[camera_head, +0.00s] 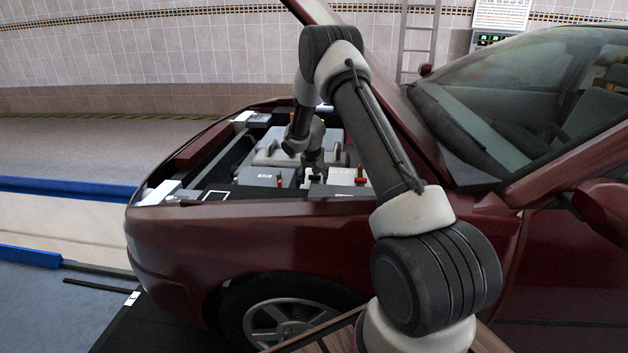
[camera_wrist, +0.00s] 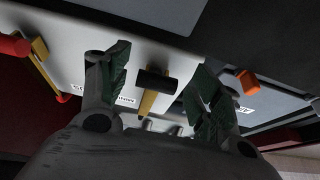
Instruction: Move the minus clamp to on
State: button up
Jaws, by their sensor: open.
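My gripper (camera_wrist: 160,62) is open, with one green-padded finger on each side of this clamp. I cannot tell whether the fingers touch it. A red-handled yellow clamp (camera_wrist: 33,58) is to the left of my fingers. In the head view my gripper (camera_head: 314,168) points down into the engine bay, and the black clamp cannot be made out there.
An orange piece (camera_wrist: 247,82) is close to the right finger. In the head view, red-topped pieces (camera_head: 360,176) stand on the light boxes (camera_head: 342,176) in the engine bay. The dark red car's raised hood and front edge (camera_head: 255,207) border the space.

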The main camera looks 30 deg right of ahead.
jog(key=v, duration=1.1)
jog(key=shift+a+f, duration=0.1)
jog(key=shift+f, duration=0.05)
jog(key=s+f, duration=0.1)
jog(key=s, duration=0.1)
jog(key=s+f+n+g, duration=0.1)
jog(key=s+n, duration=0.1)
jog(key=s, duration=0.1)
jog(key=shift+s+f+g, duration=0.3)
jog(key=shift+f+g, duration=0.1)
jog(key=shift+n+g, duration=0.5)
jog(key=s, duration=0.4)
jog(key=shift+a+r, duration=0.1)
jog(key=shift+r, duration=0.05)
jog(key=s+a+r+n+t, duration=0.1)
jog(key=s+a+r, duration=0.2)
jog(key=s+r, duration=0.5)
jog(key=s+a+r+n+t+y, duration=0.1)
jog(key=s+a+r, duration=0.2)
jog(key=s+r, duration=0.5)
jog(key=s+a+r+n+t+y, duration=0.1)
jog(key=s+a+r, duration=0.2)
jog(key=s+r, duration=0.5)
jog(key=s, duration=1.3)
jog(key=shift+s+n+t, duration=0.25)
jog(key=shift+n+t, duration=0.05)
jog(key=shift+n, duration=0.1)
